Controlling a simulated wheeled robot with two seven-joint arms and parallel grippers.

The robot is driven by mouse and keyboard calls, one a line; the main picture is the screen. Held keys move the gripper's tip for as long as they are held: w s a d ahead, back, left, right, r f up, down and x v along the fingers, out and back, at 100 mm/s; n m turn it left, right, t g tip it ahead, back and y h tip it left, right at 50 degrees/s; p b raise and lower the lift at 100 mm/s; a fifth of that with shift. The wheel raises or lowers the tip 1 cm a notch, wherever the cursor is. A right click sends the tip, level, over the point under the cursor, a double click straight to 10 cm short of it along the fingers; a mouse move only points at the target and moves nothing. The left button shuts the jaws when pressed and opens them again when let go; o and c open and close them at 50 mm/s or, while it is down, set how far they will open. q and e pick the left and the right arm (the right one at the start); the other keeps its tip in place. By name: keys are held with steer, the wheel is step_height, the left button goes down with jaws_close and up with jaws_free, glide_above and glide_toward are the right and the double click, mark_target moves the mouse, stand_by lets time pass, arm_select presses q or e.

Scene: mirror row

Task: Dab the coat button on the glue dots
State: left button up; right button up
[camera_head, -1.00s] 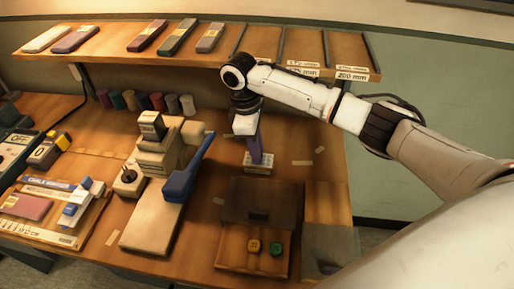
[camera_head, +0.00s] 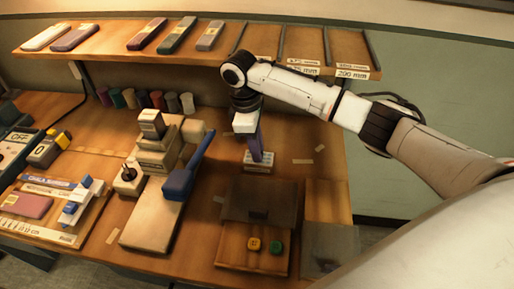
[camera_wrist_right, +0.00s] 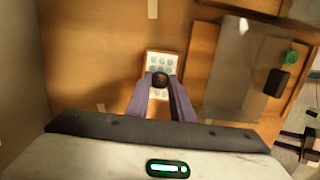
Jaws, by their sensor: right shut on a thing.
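My right gripper (camera_wrist_right: 160,88) has purple fingers and is shut on a dark brown coat button (camera_wrist_right: 160,79). The glue dots, several pale blue spots, are on a small white card (camera_wrist_right: 153,58) on the bench. The button is over the card's middle in the right wrist view; I cannot tell whether it touches. In the head view the right gripper (camera_head: 256,152) points down at the card (camera_head: 258,168), and the button is hard to make out. My left gripper is not in view.
A wooden box with a dark lid (camera_head: 260,200) stands in front of the card, with a yellow button (camera_head: 254,244) and a green button (camera_head: 276,248). A press with a blue lever (camera_head: 180,183) is to the left. A shelf (camera_head: 120,53) runs above, close behind my right wrist.

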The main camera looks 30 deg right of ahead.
steer(key=shift+r, duration=3.1)
steer(key=shift+w+r, duration=0.1)
steer(key=shift+r, duration=0.05)
steer(key=shift+w+r, duration=0.1)
steer(key=shift+r, duration=0.1)
